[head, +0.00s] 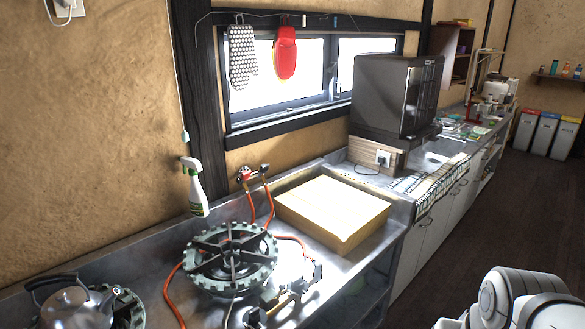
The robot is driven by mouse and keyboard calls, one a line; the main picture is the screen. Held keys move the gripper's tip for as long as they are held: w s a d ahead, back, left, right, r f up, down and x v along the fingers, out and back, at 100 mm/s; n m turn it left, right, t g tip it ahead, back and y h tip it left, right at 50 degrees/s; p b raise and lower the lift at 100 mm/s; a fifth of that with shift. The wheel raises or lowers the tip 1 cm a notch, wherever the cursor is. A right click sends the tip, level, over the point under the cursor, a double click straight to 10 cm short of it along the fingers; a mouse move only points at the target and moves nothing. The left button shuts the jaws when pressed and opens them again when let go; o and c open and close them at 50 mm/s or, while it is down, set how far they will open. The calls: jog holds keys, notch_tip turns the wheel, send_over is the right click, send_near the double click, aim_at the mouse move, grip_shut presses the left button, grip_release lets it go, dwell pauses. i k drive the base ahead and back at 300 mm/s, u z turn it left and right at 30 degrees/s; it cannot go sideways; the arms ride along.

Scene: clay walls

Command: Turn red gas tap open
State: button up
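In the head view, a small red gas tap (244,174) sits at the back of the metal counter, close to the wall below the window. A second, darker tap fitting (264,170) stands just right of it. Orange hoses (268,205) run down from the taps toward the gas burner (230,258). The red tap is small here, and I cannot tell its handle position. My gripper is not in view. Part of my arm shows at the lower right, far from the tap.
A spray bottle (195,188) stands left of the taps. A wooden block (332,212) lies right of them. A kettle (76,308) is at the lower left. Burner valves (285,297) sit near the counter's front. Dark floor (490,215) at right is clear.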

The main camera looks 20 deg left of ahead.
aim_at(245, 176)
jog(key=u, duration=0.2)
jog(key=i, duration=0.95)
jog(key=u, duration=0.65)
